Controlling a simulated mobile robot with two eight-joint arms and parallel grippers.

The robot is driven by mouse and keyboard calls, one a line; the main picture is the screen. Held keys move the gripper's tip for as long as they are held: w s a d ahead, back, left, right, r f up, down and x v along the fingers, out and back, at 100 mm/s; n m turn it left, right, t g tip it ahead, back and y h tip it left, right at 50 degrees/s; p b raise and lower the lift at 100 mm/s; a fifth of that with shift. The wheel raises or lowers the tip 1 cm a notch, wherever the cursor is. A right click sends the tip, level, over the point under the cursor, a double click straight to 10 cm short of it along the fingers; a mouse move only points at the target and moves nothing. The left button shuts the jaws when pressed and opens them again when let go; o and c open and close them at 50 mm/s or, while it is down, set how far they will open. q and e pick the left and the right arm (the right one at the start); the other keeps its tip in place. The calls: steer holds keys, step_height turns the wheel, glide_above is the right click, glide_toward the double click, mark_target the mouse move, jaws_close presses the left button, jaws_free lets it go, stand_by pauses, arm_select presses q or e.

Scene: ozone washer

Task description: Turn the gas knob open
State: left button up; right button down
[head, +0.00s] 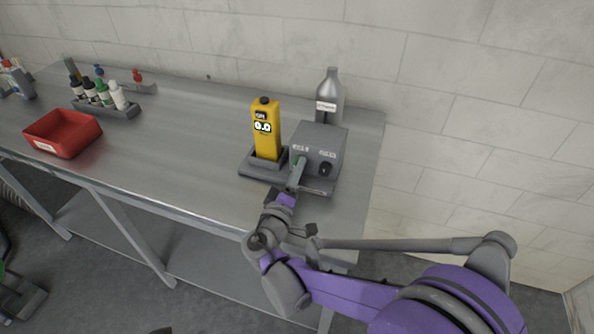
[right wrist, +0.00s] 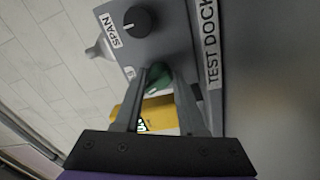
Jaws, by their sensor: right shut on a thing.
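The gas knob is a small green knob (right wrist: 158,76) on the front of a grey dock box (head: 318,143); in the head view its green (head: 301,160) just shows above my fingertips. My right gripper (head: 297,176) reaches up to the box's left front. In the right wrist view its two fingers (right wrist: 159,82) are shut on the green knob, one on each side. A black knob (right wrist: 140,20) beside the SPAN label is free; it also shows in the head view (head: 325,169). My left gripper is not in view.
A yellow gas meter (head: 266,130) stands in the dock just left of the box. A grey bottle (head: 329,92) is behind it. A red bin (head: 62,135) and a rack of small bottles (head: 105,108) are at the left. The bench (head: 185,130) between is clear.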

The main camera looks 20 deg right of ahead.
steer(key=shift+r, duration=0.1)
stand_by(0.4)
steer(key=c, duration=0.5)
jaws_free()
steer(key=v, duration=1)
steer(key=shift+s+a, duration=0.25)
steer(key=shift+s, duration=0.05)
